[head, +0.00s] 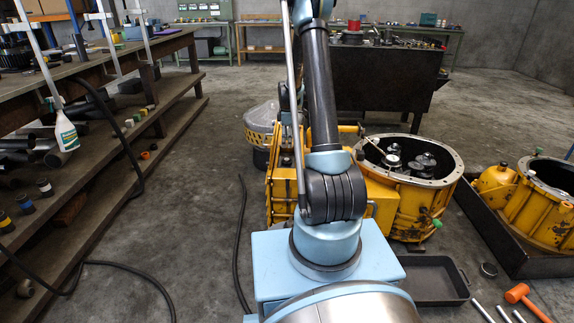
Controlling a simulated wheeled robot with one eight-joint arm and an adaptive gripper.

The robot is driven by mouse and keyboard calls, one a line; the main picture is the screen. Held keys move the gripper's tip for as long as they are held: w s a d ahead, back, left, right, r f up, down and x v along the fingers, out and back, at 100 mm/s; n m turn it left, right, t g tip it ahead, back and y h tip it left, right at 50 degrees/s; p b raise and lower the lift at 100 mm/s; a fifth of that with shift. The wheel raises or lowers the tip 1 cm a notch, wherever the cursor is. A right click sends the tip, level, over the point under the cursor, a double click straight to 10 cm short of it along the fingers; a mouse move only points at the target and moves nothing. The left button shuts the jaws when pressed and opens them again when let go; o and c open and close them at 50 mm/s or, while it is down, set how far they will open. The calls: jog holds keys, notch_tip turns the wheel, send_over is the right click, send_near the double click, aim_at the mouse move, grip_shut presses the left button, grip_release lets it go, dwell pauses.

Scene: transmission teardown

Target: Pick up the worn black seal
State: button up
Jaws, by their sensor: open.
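I cannot make out the worn black seal for certain. A small black round piece (488,270) lies on the floor at the lower right, beside a flat black tray; I cannot tell whether it is the seal. My arm rises through the middle of the head view and leaves it at the top. My gripper does not show in this view.
An opened yellow transmission housing (442,196) stands right of my arm, with another yellow housing (535,212) further right. The black tray (430,281), an orange hammer (525,298) and metal rods lie on the floor. A workbench (110,62) fills the left; a hose crosses the floor.

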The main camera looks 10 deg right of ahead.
send_over(287, 159)
jog(key=f, duration=0.6)
jog(key=shift+s, duration=0.25)
jog(key=shift+w+f, duration=0.15)
jog(key=shift+f, duration=1.2)
jog(key=shift+w+f, duration=0.15)
jog(key=shift+f, duration=1.15)
jog(key=c, duration=1)
